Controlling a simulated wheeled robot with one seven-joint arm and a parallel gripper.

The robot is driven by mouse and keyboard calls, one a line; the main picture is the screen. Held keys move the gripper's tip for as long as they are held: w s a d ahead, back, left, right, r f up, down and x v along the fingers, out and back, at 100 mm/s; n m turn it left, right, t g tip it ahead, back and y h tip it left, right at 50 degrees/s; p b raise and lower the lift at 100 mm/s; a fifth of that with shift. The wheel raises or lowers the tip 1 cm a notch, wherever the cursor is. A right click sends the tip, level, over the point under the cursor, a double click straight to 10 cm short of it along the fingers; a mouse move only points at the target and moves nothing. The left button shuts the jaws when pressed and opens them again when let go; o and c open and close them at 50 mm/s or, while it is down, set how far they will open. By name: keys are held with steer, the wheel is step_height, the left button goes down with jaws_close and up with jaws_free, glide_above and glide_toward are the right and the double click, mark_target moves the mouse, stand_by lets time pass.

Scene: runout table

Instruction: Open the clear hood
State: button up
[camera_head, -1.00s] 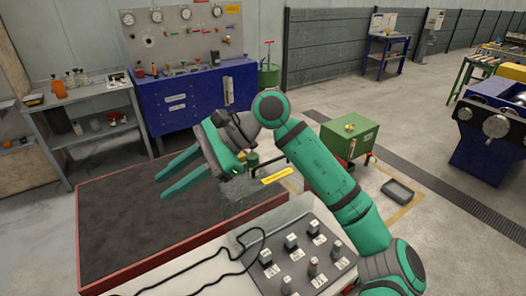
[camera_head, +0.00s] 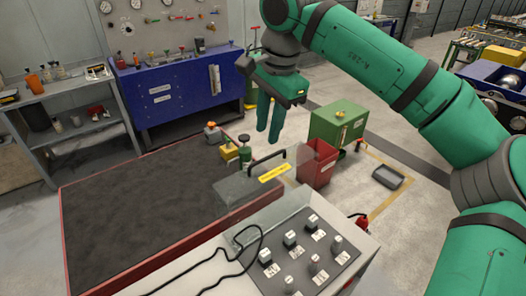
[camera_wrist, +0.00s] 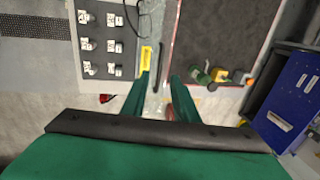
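The clear hood (camera_head: 240,190) is a see-through cover at the right end of the dark runout table (camera_head: 140,205). It looks down. It has a black bar handle (camera_head: 290,158) and a yellow label (camera_head: 273,173) along its edge. My gripper (camera_head: 268,136) is open and empty, fingers pointing down, above and apart from the handle. In the wrist view my gripper (camera_wrist: 160,77) shows a gap between its fingers.
A green bottle (camera_head: 244,150) and a yellow block (camera_head: 229,152) stand at the table's back edge. A red bin (camera_head: 318,165) and green box (camera_head: 338,125) are on the right. The control panel (camera_head: 305,250) with several knobs lies in front. A black cable (camera_head: 225,262) crosses the white surface.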

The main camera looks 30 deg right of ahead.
mark_target(263, 160)
steer(key=f, duration=0.3)
steer(key=w+f, duration=0.1)
steer(key=f, duration=0.2)
steer(key=w+f, duration=0.1)
steer(key=f, duration=0.2)
steer(key=shift+a, duration=0.2)
jaws_close()
steer(key=shift+r, duration=0.1)
stand_by(0.7)
steer(key=shift+s+d, duration=0.1)
steer(key=shift+s, duration=0.1)
